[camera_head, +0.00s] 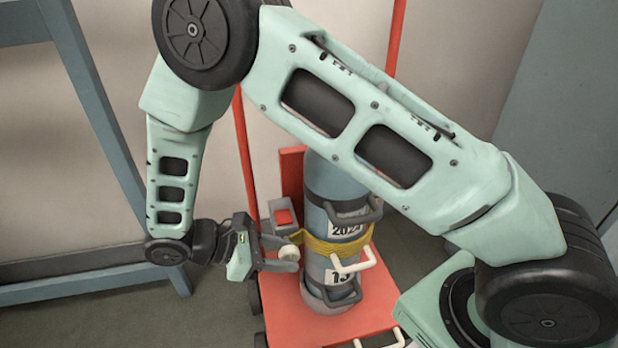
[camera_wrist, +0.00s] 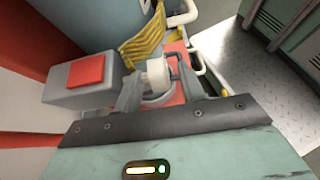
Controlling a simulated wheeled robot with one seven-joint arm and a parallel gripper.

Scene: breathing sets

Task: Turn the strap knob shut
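A blue-grey cylinder (camera_head: 320,190) stands upright on a red trolley, with a yellow strap (camera_head: 335,247) around its middle. The strap knob (camera_head: 289,253) is a small cream round piece at the cylinder's left side, by the strap. My gripper (camera_head: 284,255) reaches in from the left with one finger on each side of the knob. In the wrist view the knob (camera_wrist: 158,73) sits between the two grey fingertips (camera_wrist: 157,75), which look closed on it. Its far side and the strap's hidden end cannot be seen.
A grey box with a red square top (camera_wrist: 86,70) is close to the left of my fingers. The red trolley base (camera_head: 360,325) lies below. A blue-grey frame (camera_head: 100,130) stands left.

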